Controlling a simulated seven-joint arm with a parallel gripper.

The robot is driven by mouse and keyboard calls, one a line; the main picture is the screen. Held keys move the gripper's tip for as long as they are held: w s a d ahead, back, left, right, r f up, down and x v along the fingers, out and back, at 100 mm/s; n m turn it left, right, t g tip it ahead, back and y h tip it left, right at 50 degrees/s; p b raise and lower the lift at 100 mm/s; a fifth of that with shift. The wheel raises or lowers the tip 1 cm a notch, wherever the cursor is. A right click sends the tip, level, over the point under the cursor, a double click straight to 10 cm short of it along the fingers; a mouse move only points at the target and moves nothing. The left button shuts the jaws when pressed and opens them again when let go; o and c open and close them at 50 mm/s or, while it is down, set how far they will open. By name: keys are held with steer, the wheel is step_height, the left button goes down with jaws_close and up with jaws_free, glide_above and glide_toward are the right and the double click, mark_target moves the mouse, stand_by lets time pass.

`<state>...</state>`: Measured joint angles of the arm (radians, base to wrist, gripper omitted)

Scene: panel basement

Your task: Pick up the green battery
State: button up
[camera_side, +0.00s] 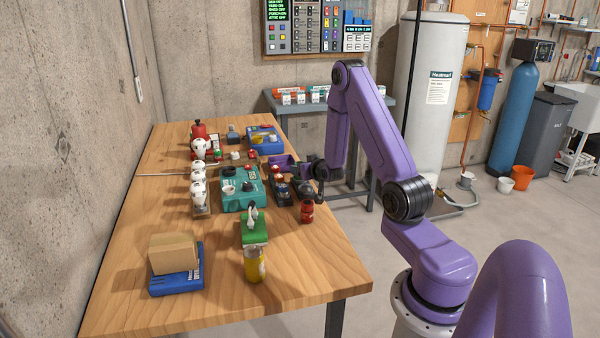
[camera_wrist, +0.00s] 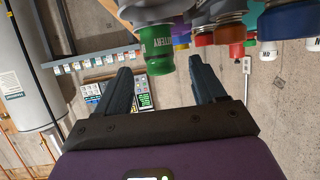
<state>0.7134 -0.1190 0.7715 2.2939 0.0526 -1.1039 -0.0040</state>
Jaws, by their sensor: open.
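The green battery (camera_wrist: 157,48) shows in the wrist view as a short green cylinder with "BATTERY" lettering and a rounded end. It appears between and just beyond the fingertips of my gripper (camera_wrist: 160,62), with visible space on both sides. My gripper is open and holds nothing. In the side view my gripper (camera_side: 300,186) is low over the right edge of the wooden table, by the dark items there. I cannot pick out the green battery in the side view; it may be hidden by my gripper or the clutter.
A teal box (camera_side: 243,203), a red can (camera_side: 307,212), a green box (camera_side: 254,235) and a yellow can (camera_side: 254,265) stand close by on the table (camera_side: 330,270). Several coloured cylinders crowd the battery's right in the wrist view. The table's front right is clear.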

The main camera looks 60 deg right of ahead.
steer(key=shift+x, duration=3.3)
steer(key=c, duration=1.2)
